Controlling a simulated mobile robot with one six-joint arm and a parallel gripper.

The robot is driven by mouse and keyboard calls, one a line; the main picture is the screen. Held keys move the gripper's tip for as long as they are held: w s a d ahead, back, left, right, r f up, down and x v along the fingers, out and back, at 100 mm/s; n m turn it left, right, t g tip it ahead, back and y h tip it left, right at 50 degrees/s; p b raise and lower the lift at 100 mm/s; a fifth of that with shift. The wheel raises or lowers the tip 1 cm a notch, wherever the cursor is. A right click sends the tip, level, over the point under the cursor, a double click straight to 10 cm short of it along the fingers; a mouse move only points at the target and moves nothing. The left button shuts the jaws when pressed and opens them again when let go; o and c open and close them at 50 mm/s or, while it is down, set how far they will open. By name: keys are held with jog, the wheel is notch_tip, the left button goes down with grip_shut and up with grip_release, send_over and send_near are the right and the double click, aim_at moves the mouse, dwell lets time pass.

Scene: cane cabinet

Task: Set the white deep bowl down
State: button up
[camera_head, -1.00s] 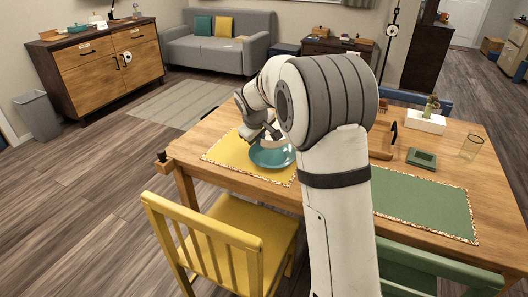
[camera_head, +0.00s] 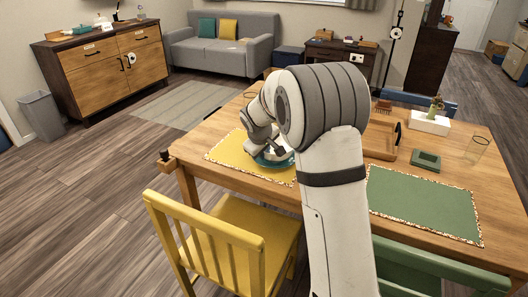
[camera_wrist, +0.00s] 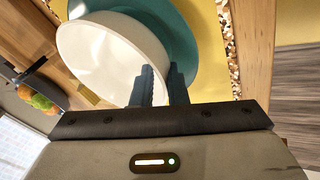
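The white deep bowl (camera_wrist: 105,58) fills the upper left of the wrist view, tilted in that picture. My gripper (camera_wrist: 160,78) has one finger inside the bowl and one outside, with the bowl's wall between them. A teal plate (camera_wrist: 178,35) lies under and beside the bowl on the yellow placemat (camera_wrist: 208,80). In the head view, my gripper (camera_head: 262,150) is low over the teal plate (camera_head: 268,163), and the bowl (camera_head: 280,153) is mostly hidden behind my arm. I cannot tell whether the bowl touches the plate.
The wooden table (camera_head: 205,135) also carries a green placemat (camera_head: 420,202), a wooden tray (camera_head: 380,142), a green box (camera_head: 424,160), a glass (camera_head: 477,149) and a white planter (camera_head: 430,123). A yellow chair (camera_head: 222,240) stands at the front edge.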

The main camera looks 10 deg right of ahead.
jog(key=p+v, duration=0.2)
jog(key=v, duration=0.9)
jog(key=s+d+f+m+g+y, duration=0.1)
jog(key=s+m, duration=0.2)
jog(key=s, duration=1.3)
jog(key=s+d+f+m+g+y, duration=0.1)
jog(key=s+m, duration=0.3)
jog(key=s, duration=1.3)
jog(key=shift+d+g, duration=0.7)
jog(key=shift+s, duration=0.1)
